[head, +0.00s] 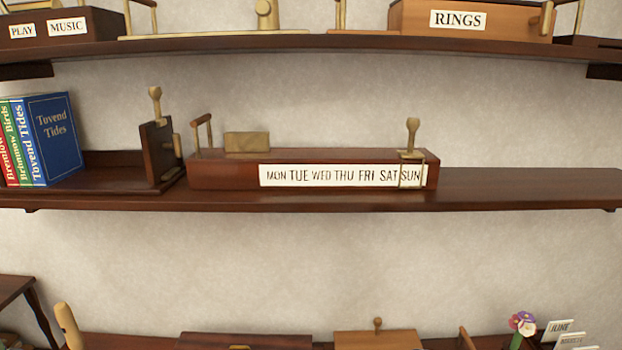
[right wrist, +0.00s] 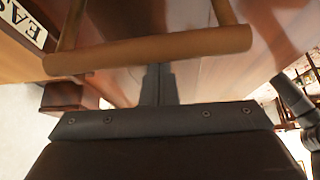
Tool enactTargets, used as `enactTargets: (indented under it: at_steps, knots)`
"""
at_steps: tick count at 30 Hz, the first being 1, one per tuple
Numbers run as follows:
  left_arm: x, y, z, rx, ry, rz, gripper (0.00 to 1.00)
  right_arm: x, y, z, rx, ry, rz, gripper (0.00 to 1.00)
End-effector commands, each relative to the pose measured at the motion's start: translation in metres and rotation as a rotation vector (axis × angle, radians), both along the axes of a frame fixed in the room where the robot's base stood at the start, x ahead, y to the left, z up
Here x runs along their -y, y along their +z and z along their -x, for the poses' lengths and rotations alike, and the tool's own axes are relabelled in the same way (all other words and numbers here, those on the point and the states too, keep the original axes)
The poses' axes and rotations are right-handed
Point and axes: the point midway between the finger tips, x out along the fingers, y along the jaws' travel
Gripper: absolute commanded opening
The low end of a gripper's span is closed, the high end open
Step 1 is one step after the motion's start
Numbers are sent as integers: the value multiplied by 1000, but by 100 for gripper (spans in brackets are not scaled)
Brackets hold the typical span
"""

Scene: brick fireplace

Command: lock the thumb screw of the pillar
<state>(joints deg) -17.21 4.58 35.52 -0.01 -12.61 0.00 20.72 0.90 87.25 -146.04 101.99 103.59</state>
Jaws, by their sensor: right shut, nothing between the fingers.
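I cannot tell for certain which thing is the pillar. On the top shelf a short brass post (head: 266,14) with a round boss stands on a flat brass strip, cut by the top edge of the head view. On the middle shelf a dark upright block (head: 161,153) has a brass knob on top and a small brass fitting on its right side. No screw's locked state can be read. My right gripper (right wrist: 157,85) is shut and empty in the right wrist view, with its tips by a wooden handle bar (right wrist: 150,50). My left gripper is in neither view.
The middle shelf (head: 530,188) is bare at right. It carries books (head: 45,138) at left and a long weekday box (head: 225,174) with a brass slider (head: 412,150). A RINGS box (head: 500,20) sits above. A partly cut label (right wrist: 25,22) shows in the wrist view.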

Motion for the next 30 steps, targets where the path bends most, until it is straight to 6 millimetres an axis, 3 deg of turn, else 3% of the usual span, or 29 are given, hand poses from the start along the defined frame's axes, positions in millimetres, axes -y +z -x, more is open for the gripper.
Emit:
enactTargets:
  at_steps: [30]
  knots:
    - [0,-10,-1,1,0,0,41,0,-21,0,0,0,0,0]
